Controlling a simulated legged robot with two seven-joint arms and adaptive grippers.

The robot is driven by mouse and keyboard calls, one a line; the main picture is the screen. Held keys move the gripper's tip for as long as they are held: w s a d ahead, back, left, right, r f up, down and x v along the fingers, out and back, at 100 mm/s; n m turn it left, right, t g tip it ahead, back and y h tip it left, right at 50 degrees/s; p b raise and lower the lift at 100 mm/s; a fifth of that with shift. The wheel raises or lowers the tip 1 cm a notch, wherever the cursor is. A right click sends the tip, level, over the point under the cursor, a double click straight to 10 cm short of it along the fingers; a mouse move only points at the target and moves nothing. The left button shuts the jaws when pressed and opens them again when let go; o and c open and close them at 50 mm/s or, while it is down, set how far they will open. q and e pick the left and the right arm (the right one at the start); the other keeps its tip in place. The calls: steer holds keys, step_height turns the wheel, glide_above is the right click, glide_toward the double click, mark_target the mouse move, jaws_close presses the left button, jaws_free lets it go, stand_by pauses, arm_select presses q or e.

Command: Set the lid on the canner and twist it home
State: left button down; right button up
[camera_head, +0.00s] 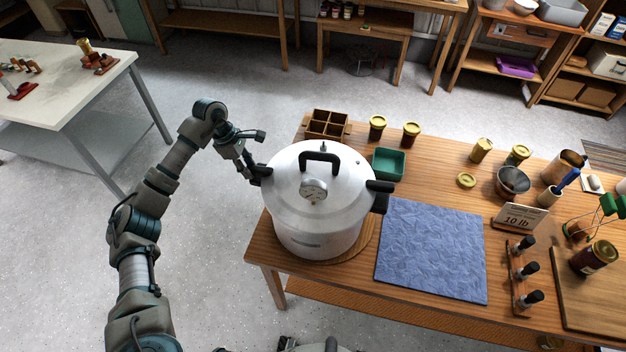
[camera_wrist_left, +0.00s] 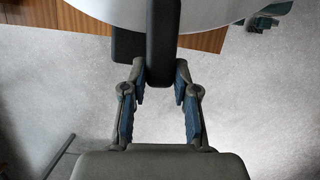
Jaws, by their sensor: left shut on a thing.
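The large silver canner (camera_head: 312,238) stands on a round wooden board on the table. Its silver lid (camera_head: 283,172) sits on top, with a black arched handle (camera_head: 320,157) and a round gauge (camera_head: 313,190). Black side handles stick out; at the right a lid handle (camera_head: 380,186) shows just above a pot handle (camera_head: 381,204), nearly lined up. My left gripper (camera_head: 251,172) is at the canner's left side, shut on a black side handle (camera_wrist_left: 162,40), which the left wrist view shows between the fingers (camera_wrist_left: 160,82). My right gripper is not in view.
A blue mat (camera_head: 432,248) lies right of the canner. Behind are a wooden divided box (camera_head: 327,124), a green tray (camera_head: 388,163) and jars (camera_head: 411,134). A "10 lb" card (camera_head: 519,218) and a rack of black-topped weights (camera_head: 524,272) stand further right. Open floor lies left.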

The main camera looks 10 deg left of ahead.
arm_select(q)
steer(key=shift+w+r, duration=0.2)
steer(key=shift+w, duration=0.2)
steer(key=shift+w, duration=0.15)
steer(key=shift+w+m, duration=0.5)
steer(key=shift+w, duration=0.1)
steer(key=c, duration=1)
jaws_free()
steer(key=shift+o, duration=1)
steer(key=shift+s, duration=0.15)
steer(key=o, duration=0.5)
steer(key=shift+f, duration=0.2)
steer(key=shift+r, duration=0.15)
